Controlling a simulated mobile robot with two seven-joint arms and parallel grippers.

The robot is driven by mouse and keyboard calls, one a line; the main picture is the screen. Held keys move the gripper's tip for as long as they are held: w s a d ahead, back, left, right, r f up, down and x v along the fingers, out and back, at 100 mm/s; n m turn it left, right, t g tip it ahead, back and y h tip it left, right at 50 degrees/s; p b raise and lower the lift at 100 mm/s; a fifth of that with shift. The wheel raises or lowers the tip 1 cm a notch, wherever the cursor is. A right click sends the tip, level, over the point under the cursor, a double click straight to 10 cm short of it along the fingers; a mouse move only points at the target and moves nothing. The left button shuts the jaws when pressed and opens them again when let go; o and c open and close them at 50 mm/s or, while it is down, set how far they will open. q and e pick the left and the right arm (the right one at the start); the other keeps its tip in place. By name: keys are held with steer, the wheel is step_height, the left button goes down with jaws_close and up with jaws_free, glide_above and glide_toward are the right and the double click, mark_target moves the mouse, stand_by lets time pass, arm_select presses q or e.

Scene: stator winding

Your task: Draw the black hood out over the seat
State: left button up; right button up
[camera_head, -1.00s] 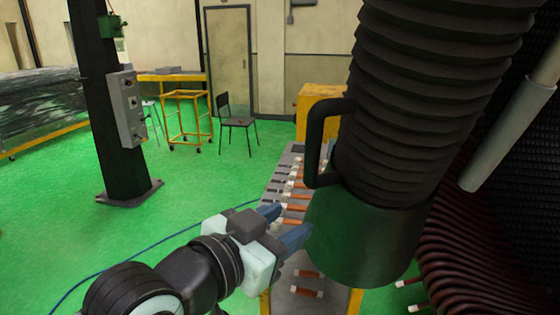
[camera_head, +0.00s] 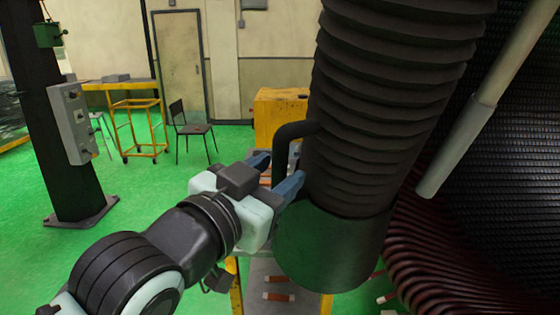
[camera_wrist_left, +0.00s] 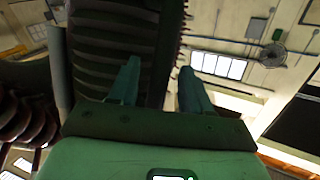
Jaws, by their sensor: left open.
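The black hood (camera_head: 392,95) is a thick ribbed hose hanging down, with a dark green-black collar (camera_head: 335,250) at its lower end. A black handle (camera_head: 297,130) stands out from its left side. My left gripper (camera_head: 277,172) is open at the lower part of this handle, with its blue fingers either side of it in the head view. Contact is not clear. In the left wrist view, the open fingers (camera_wrist_left: 160,85) point up beside the dark ribbed hood (camera_wrist_left: 115,35). I cannot tell which thing is the seat. My right gripper is not in view.
A bench (camera_head: 259,272) with copper-coloured pieces stands below the hood, partly hidden. Dark red coils (camera_head: 440,265) and a pale tube (camera_head: 470,130) are close on the right. A black chair (camera_head: 194,129), yellow cart (camera_head: 136,130) and dark column (camera_head: 55,120) stand on open green floor.

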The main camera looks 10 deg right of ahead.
arm_select(q)
steer(key=shift+x, duration=0.9)
steer(key=shift+c, duration=0.4)
jaws_close()
steer(key=shift+r, duration=0.15)
